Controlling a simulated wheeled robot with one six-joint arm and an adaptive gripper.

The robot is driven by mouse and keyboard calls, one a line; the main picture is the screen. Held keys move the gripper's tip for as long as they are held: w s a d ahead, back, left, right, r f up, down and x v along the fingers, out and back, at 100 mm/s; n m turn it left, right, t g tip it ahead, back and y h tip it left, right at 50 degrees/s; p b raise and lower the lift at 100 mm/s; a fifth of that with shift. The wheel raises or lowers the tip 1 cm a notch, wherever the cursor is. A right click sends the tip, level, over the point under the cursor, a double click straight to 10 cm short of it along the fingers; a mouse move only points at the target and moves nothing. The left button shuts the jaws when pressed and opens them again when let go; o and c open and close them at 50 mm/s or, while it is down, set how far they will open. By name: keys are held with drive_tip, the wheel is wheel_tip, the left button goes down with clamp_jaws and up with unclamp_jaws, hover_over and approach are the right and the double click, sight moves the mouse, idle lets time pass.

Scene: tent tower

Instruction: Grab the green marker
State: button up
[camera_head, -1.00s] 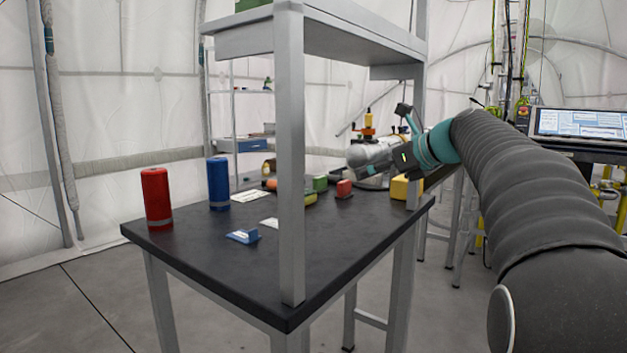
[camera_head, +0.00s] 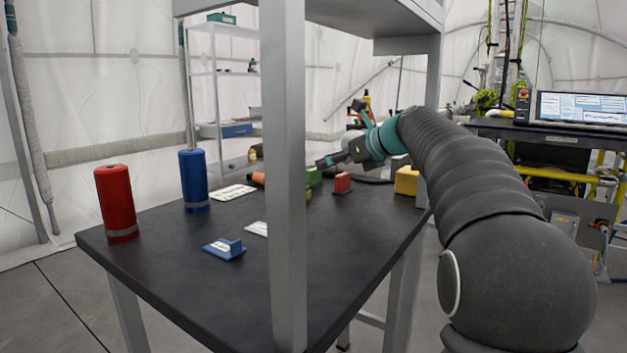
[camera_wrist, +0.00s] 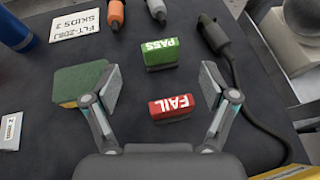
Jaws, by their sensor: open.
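The green marker is a small green block labelled PASS (camera_wrist: 161,54), standing on the dark table in the wrist view. In the head view it shows as a green block (camera_head: 314,177) just right of the grey post, partly hidden. My gripper (camera_wrist: 160,83) is open and empty above the table. The green block lies just beyond the fingertips, between their lines. A red block labelled FAIL (camera_wrist: 172,107) lies nearer, between the fingers. In the head view my gripper (camera_head: 326,162) is above the green and red blocks.
A green-and-yellow sponge (camera_wrist: 80,83) lies beside the left finger. A black cable (camera_wrist: 236,85) runs beside the right finger. A yellow box (camera_head: 406,180) stands at the table's right. A grey post (camera_head: 285,190) rises at the table's front. Red (camera_head: 116,200) and blue (camera_head: 194,180) cylinders stand left.

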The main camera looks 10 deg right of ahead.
sight(315, 169)
drive_tip(key=shift+x, duration=3.1)
drive_tip(key=c, duration=1.2)
